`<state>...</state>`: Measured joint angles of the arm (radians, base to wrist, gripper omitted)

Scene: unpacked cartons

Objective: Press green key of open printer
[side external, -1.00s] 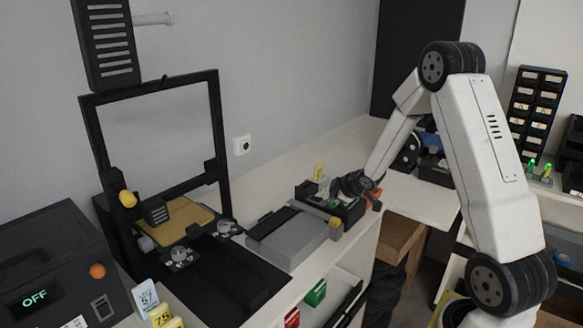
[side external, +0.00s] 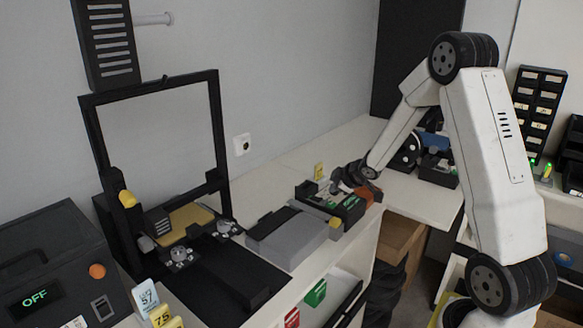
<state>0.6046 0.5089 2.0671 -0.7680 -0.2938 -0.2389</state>
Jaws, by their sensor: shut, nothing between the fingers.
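The open printer (side external: 217,140) stands at the left, with a tall black frame, a yellow bed (side external: 190,220) and a black base with two round clear-topped parts. No green key can be made out on it. My gripper (side external: 337,187) is well to the right of the printer, above or at a black box (side external: 305,192) holding a green board (side external: 347,203). The gripper is shut and empty. It is small in this view, so I cannot tell whether its tips touch the board.
A grey flat-topped unit (side external: 288,235) lies between the printer and the black box. A dark machine reading OFF (side external: 35,298) stands at the front left. Free white tabletop lies behind the grey unit.

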